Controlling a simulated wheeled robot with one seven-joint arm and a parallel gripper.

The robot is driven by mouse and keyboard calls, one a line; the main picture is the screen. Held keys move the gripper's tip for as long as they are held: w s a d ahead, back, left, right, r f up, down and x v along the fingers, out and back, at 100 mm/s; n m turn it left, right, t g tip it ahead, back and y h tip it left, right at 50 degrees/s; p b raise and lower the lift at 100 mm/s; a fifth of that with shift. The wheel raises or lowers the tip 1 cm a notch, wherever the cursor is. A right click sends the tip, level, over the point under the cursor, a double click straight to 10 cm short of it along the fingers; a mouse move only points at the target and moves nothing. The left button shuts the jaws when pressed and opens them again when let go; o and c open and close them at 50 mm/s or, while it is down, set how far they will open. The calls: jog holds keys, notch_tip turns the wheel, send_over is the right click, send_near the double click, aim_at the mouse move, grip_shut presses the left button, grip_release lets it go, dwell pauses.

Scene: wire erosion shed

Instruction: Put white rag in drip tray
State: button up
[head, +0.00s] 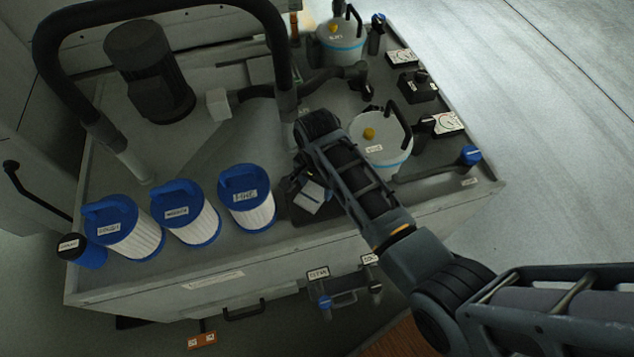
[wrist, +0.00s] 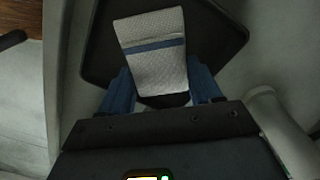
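The white rag (wrist: 158,68), a folded cloth with a blue stripe, fills the space between the blue fingers of my gripper (wrist: 158,80) in the wrist view. The fingers press against its two sides, so my gripper looks shut on it. The dark drip tray (wrist: 101,42) with a raised rim lies behind and below the rag. In the head view the rag (head: 309,197) shows pale over the dark tray (head: 301,217) near the cabinet's front edge, partly hidden by my arm. I cannot tell whether the rag touches the tray's floor.
Several blue-capped filters stand left of the tray, the nearest one (head: 248,198) close to it. A white canister (head: 381,143) stands to the right. A thick black hose (head: 170,8) arches over the back left beside a dark motor (head: 150,72).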

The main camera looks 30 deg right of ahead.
aim_at(317, 187)
jog(key=o, duration=0.5)
notch_tip(317, 187, up, 12)
jog(key=shift+r, duration=0.15)
dwell(0.4)
